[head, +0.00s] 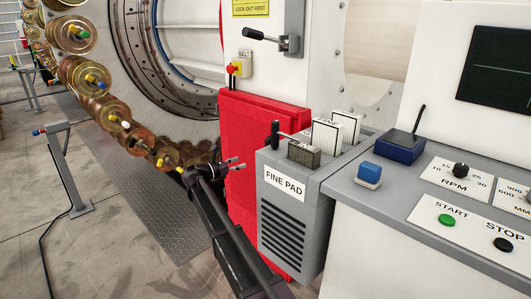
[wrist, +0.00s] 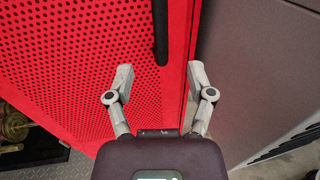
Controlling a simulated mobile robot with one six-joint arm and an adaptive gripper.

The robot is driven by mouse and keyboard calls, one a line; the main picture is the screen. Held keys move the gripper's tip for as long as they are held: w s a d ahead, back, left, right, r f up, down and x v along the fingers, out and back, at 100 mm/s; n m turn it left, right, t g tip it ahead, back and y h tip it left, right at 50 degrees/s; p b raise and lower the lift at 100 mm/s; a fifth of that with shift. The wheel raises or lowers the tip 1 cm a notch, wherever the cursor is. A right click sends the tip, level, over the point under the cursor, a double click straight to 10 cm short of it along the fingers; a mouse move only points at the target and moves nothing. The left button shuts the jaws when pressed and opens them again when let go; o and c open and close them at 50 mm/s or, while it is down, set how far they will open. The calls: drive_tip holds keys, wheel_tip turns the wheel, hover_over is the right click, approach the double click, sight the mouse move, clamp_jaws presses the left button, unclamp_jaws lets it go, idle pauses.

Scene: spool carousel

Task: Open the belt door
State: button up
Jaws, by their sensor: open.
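The belt door, a red perforated panel (head: 258,135), stands below the BELT label in the head view. In the wrist view the red door (wrist: 70,90) fills the left and middle, with its right edge near the right finger. A black bar handle (wrist: 160,32) runs along the door, beyond the fingertips and roughly centred between them. My gripper (wrist: 160,80) is open and empty, with the handle's lower end just ahead of it. Contact cannot be told.
A grey FINE PAD bin (head: 285,215) holding several pads stands close to the door's right. The control console (head: 355,190) is further right. Brass spools (head: 95,75) curve along the left.

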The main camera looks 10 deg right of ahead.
drive_tip(key=shift+w+d, duration=0.1)
idle(0.3)
drive_tip(key=shift+x, duration=6.8)
drive_tip(key=shift+c, duration=0.2)
clamp_jaws()
